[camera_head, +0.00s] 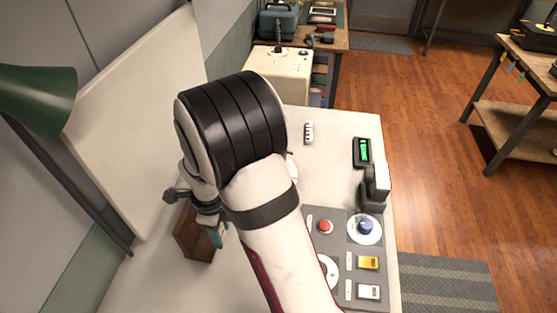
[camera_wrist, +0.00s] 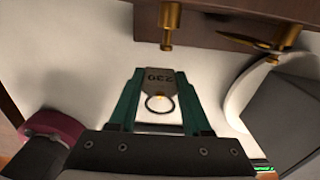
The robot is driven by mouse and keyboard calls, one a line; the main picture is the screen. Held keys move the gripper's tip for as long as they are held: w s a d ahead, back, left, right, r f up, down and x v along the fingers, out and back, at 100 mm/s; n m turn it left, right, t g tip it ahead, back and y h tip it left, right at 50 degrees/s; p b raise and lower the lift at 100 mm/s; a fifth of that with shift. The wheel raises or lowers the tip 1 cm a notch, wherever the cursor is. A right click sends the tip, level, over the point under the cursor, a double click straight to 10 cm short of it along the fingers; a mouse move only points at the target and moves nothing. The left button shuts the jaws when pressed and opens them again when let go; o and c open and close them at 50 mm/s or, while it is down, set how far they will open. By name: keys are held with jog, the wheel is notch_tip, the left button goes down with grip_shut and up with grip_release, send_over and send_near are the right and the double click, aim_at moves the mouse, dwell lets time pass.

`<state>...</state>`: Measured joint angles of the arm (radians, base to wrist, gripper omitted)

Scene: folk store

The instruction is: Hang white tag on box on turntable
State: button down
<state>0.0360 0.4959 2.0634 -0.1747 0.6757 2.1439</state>
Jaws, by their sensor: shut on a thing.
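In the wrist view my gripper (camera_wrist: 152,78) has green fingers shut on a small tag (camera_wrist: 158,88). The tag looks grey in this light, reads 230 upside down, and has a ring at its near end. A white round disc (camera_wrist: 234,100), perhaps the turntable, carries a dark grey block (camera_wrist: 285,105), perhaps the box, to the right of my gripper.
A brown wooden rack (camera_wrist: 215,22) with brass pegs (camera_wrist: 168,38) lies just beyond the fingers. A maroon round base (camera_wrist: 57,127) with a dark knob is at left. In the head view a control panel (camera_head: 345,225) and a green lamp (camera_head: 38,95) flank my arm.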

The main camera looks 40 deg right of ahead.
dwell(0.4)
jog(key=shift+m+t+h, duration=0.3)
jog(key=shift+m+h, duration=0.1)
jog(key=shift+m, duration=0.3)
jog(key=d, duration=0.3)
jog(key=w+d, duration=0.1)
jog(key=d, duration=0.3)
jog(key=w+d, duration=0.1)
jog(key=d, duration=0.3)
jog(key=shift+d, duration=0.2)
jog(key=d+r+t+h, duration=0.1)
jog(key=d, duration=1.9)
jog(key=shift+w+a+f, duration=0.1)
jog(key=shift+w+a, duration=1)
jog(key=shift+w, duration=0.3)
jog(key=shift+w+a, duration=1.1)
jog(key=shift+w, duration=0.25)
jog(key=shift+w+a+f, duration=0.25)
jog(key=shift+w+a, duration=0.1)
jog(key=shift+w, duration=0.1)
jog(key=shift+c, duration=1.4)
grip_release()
